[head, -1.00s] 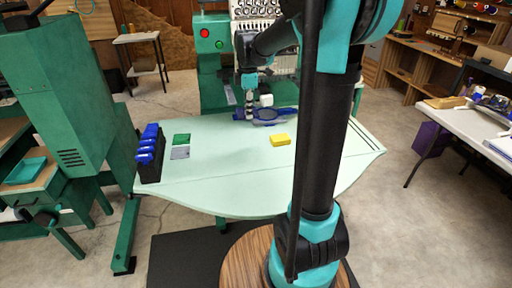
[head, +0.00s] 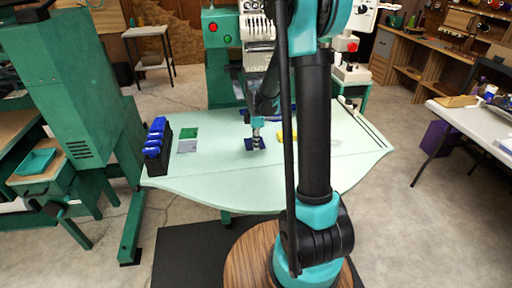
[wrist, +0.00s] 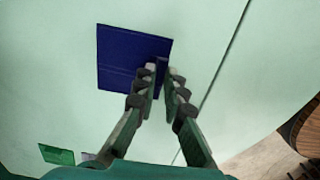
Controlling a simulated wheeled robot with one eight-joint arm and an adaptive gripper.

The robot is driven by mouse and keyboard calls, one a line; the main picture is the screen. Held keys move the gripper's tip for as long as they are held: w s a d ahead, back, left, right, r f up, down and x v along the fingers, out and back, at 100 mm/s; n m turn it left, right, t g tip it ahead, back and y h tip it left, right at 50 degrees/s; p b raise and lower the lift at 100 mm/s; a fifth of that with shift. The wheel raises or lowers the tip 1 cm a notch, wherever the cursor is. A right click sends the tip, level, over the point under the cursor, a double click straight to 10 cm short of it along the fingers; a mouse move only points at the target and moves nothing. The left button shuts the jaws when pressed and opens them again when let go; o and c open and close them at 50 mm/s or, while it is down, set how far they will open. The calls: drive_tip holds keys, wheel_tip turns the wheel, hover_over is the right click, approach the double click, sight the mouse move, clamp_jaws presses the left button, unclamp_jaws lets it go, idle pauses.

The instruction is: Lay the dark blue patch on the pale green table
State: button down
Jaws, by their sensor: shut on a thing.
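The dark blue patch (wrist: 125,58) is a flat, near-square piece with a faint line across it. It also shows in the head view (head: 249,144), over the middle of the pale green table (head: 225,185). My gripper (wrist: 161,68) is shut on the patch's right edge in the wrist view. In the head view my gripper (head: 256,147) points down at the patch. The patch looks flat and at or very close to the tabletop; I cannot tell whether it touches all over.
A green patch (head: 189,132) and a grey patch (head: 188,147) lie left on the table. A black rack with blue items (head: 156,143) stands at the left edge. The table's front is clear.

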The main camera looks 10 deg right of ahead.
drive_tip(key=shift+f, duration=0.9)
drive_tip(key=shift+f, duration=0.2)
drive_tip(key=c, duration=1.6)
unclamp_jaws()
wheel_tip(320, 180, up, 12)
drive_tip(key=s+d+f+m+t, duration=0.1)
drive_tip(key=s+f+m, duration=0.1)
drive_tip(key=s+m, duration=0.4)
drive_tip(key=s+d+f+m+t, duration=0.1)
drive_tip(key=s+f+m, duration=0.1)
drive_tip(key=s+m, duration=0.4)
drive_tip(key=s+d+f+m+t, duration=0.1)
drive_tip(key=s+f+m+t, duration=0.1)
drive_tip(key=s+m, duration=0.4)
drive_tip(key=shift+s+d+f, duration=0.1)
drive_tip(key=shift+s+f, duration=0.1)
drive_tip(key=shift+s, duration=0.6)
drive_tip(key=shift+s+d+f, duration=0.15)
drive_tip(key=shift+s+f, duration=0.05)
drive_tip(key=shift+s, duration=0.55)
drive_tip(key=shift+s+d+f, duration=0.1)
drive_tip(key=shift+s+f, duration=0.1)
drive_tip(key=shift+s, duration=0.6)
